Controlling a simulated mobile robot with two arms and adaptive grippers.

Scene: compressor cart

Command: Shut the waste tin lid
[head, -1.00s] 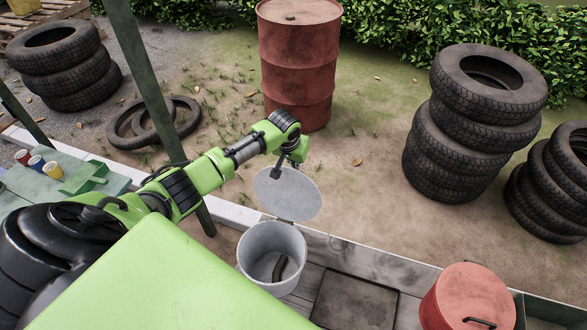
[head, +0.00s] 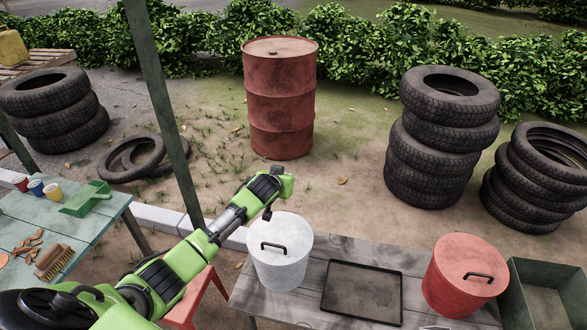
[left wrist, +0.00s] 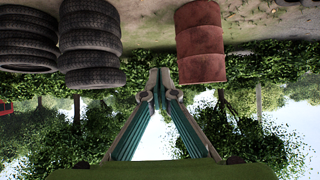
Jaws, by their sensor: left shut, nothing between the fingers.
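The white waste tin (head: 280,268) stands upright on the grey wooden bench. Its white lid (head: 285,235) lies flat over the mouth, with the dark handle on top, and the inside is hidden. In the left wrist view my left gripper (left wrist: 160,75) is shut with nothing between the fingertips.
A black tray (head: 362,291) lies right of the tin, then a red lidded tin (head: 455,295) and a green bin (head: 545,300). A green table (head: 100,225) with cups, a dustpan and a brush is at left. A green post (head: 160,105) stands behind my arm.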

